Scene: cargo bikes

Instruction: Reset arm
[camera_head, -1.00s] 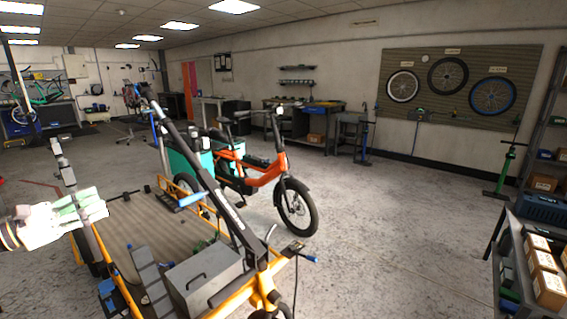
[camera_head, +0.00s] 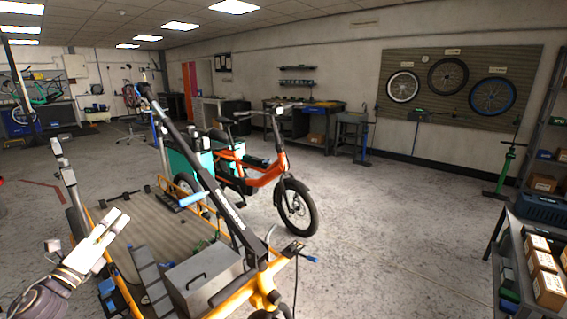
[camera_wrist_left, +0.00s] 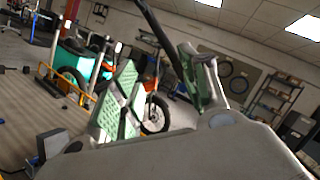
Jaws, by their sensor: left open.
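My left gripper (camera_head: 119,221) is in the lower left of the head view, in front of the cargo bike's flat bed (camera_head: 150,217). Its pale fingers point up and to the right. In the left wrist view its two green-padded fingers (camera_wrist_left: 160,85) stand apart with nothing between them. My right gripper is not in view.
The yellow-framed cargo bike carries a grey metal box (camera_head: 203,280) close to my left gripper. Its dark steering column (camera_head: 205,170) rises behind. An orange bike (camera_head: 262,175) stands beyond. A shelf with cardboard boxes (camera_head: 546,275) is at the right. Open floor (camera_head: 400,240) lies between.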

